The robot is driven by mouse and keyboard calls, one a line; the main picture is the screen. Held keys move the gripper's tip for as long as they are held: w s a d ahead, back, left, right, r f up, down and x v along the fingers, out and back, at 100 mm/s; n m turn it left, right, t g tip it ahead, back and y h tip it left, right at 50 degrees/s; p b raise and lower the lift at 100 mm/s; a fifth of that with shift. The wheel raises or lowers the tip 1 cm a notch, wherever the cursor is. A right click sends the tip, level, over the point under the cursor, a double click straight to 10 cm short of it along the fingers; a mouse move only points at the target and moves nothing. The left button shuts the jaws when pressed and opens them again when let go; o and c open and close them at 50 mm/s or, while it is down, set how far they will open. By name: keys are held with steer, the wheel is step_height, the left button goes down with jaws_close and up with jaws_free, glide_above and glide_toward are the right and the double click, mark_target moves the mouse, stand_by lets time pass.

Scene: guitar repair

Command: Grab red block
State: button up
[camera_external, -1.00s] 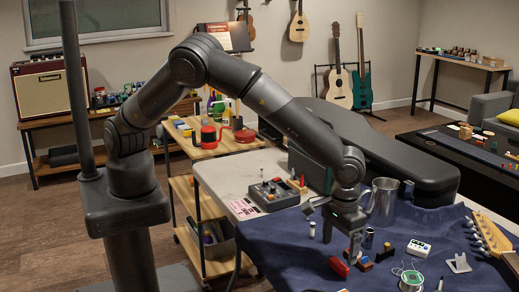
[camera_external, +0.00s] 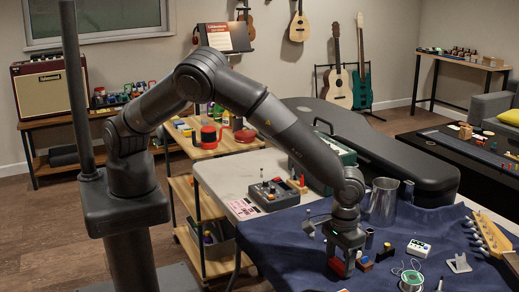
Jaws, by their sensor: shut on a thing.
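The red block (camera_external: 337,266) is on the blue cloth (camera_external: 290,257) at the near part of the table, partly hidden by the fingers. My gripper (camera_external: 341,268) points down over it and is shut on it. I cannot tell whether the block is clear of the cloth or touching it.
Small dark and brown blocks (camera_external: 365,264) lie just right of my gripper. A metal pitcher (camera_external: 382,204), a white device (camera_external: 418,248) and a solder spool (camera_external: 411,281) stand further right. A guitar neck (camera_external: 488,234) lies at the right edge. The cloth to the left is mostly clear.

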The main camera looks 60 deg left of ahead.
steer(key=c, duration=0.3)
steer(key=shift+c, duration=0.2)
